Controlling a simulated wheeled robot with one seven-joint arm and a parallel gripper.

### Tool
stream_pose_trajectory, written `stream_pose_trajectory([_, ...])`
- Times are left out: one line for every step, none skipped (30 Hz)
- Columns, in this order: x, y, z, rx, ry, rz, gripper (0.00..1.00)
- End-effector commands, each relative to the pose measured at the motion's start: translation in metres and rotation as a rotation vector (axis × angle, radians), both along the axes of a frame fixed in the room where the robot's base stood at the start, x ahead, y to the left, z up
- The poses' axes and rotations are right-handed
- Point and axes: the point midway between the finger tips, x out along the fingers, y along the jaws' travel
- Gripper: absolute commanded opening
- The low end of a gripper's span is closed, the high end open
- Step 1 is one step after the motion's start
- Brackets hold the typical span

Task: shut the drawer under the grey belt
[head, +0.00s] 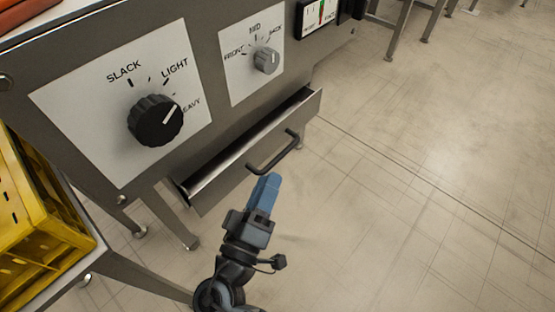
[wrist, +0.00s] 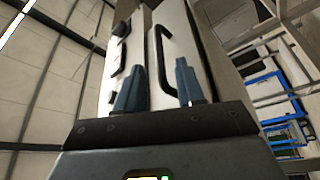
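The drawer (head: 225,178) is a grey metal box front under the machine's panel, and it stands pulled out, with a dark gap showing behind its front. A black bar handle (head: 279,158) is on its front. My gripper (head: 269,180) is just in front of the drawer, with its blue fingertips close to the handle's lower left end. In the wrist view my gripper (wrist: 158,75) has its two fingers apart with nothing held. The handle (wrist: 165,62) shows beyond and between the fingertips; I cannot tell whether they touch. The grey belt is not clearly seen.
Above the drawer are a black SLACK/LIGHT/HEAVY knob (head: 155,120) and a grey FRONT/MID/BACK knob (head: 266,60). A yellow crate (head: 45,235) stands on a stand at the left. The floor (head: 420,180) to the right is clear.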

Motion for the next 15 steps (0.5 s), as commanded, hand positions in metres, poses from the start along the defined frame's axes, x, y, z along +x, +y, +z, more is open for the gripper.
stream_pose_trajectory([0.009, -0.004, 0.001, 0.001, -0.001, -0.002, 0.38])
stream_pose_trajectory([0.013, -0.005, 0.002, 0.002, -0.001, -0.003, 0.38])
stream_pose_trajectory([0.019, -0.007, 0.003, 0.002, 0.000, -0.004, 0.38])
stream_pose_trajectory([0.023, -0.008, 0.004, 0.002, 0.000, -0.003, 0.38])
stream_pose_trajectory([0.028, -0.010, 0.005, 0.002, 0.000, -0.003, 0.38])
stream_pose_trajectory([0.033, -0.012, 0.006, 0.002, 0.000, -0.004, 0.38])
stream_pose_trajectory([0.037, -0.013, 0.007, 0.002, 0.001, -0.004, 0.38])
stream_pose_trajectory([0.040, -0.014, 0.008, 0.002, 0.000, -0.003, 0.38])
stream_pose_trajectory([0.044, -0.015, 0.009, 0.002, 0.000, -0.003, 0.38])
stream_pose_trajectory([0.046, -0.016, 0.009, 0.001, 0.001, -0.003, 0.38])
stream_pose_trajectory([0.048, -0.017, 0.010, 0.001, 0.001, -0.003, 0.38])
stream_pose_trajectory([0.051, -0.017, 0.010, 0.001, 0.001, -0.002, 0.38])
stream_pose_trajectory([0.052, -0.018, 0.011, 0.001, 0.002, -0.001, 0.38])
stream_pose_trajectory([0.053, -0.018, 0.011, 0.001, 0.002, -0.001, 0.38])
stream_pose_trajectory([0.054, -0.018, 0.012, 0.001, 0.002, -0.001, 0.38])
